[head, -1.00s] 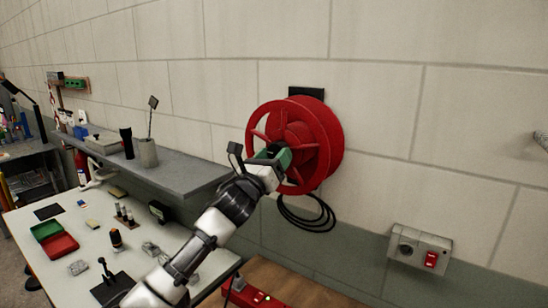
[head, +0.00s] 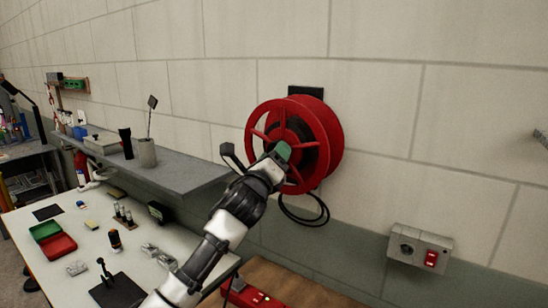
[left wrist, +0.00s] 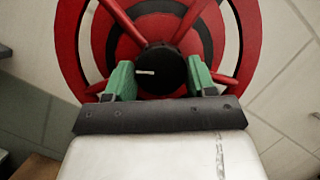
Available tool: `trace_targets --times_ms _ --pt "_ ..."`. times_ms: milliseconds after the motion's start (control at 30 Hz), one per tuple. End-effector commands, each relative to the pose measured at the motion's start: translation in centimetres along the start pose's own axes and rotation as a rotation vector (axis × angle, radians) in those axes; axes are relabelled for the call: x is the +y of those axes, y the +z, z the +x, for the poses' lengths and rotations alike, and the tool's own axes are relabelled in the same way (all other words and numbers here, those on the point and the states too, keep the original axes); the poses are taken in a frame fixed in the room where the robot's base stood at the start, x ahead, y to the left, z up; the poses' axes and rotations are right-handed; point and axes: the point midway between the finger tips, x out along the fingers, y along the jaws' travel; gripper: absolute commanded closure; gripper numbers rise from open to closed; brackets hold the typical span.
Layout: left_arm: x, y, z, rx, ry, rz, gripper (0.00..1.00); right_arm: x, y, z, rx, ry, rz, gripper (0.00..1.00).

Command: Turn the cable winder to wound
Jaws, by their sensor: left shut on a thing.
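The cable winder is a red spoked reel (head: 330,130) on a dark mount on the wall; it also fills the top of the left wrist view (left wrist: 72,45). A black hub knob (left wrist: 160,70) with a white mark sits at its centre. My left gripper (head: 282,154) is at the reel's front; in the left wrist view its green fingers (left wrist: 160,76) are shut on the knob, one on each side. Black cable (head: 303,220) hangs in a loop below the reel, and dark cable shows on the drum. My right gripper is not in view.
A grey shelf (head: 185,178) with a cup and small items runs left of the reel. Below it is a pale workbench (head: 75,215) with trays and tools. A wall box with a red switch (head: 431,258) is at lower right.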

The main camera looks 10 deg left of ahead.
Motion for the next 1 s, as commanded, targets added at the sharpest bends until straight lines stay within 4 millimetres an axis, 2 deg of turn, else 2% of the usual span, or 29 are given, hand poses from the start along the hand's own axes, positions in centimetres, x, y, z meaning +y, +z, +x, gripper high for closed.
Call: trace_targets --times_ms 467,1000 --pt "-0.5 0.1 0.1 -0.025 0.169 -0.424 0.68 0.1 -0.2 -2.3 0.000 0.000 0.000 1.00" --pt "-0.9 0.4 0.2 -0.057 0.361 -0.899 0.68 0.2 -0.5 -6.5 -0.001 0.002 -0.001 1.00"
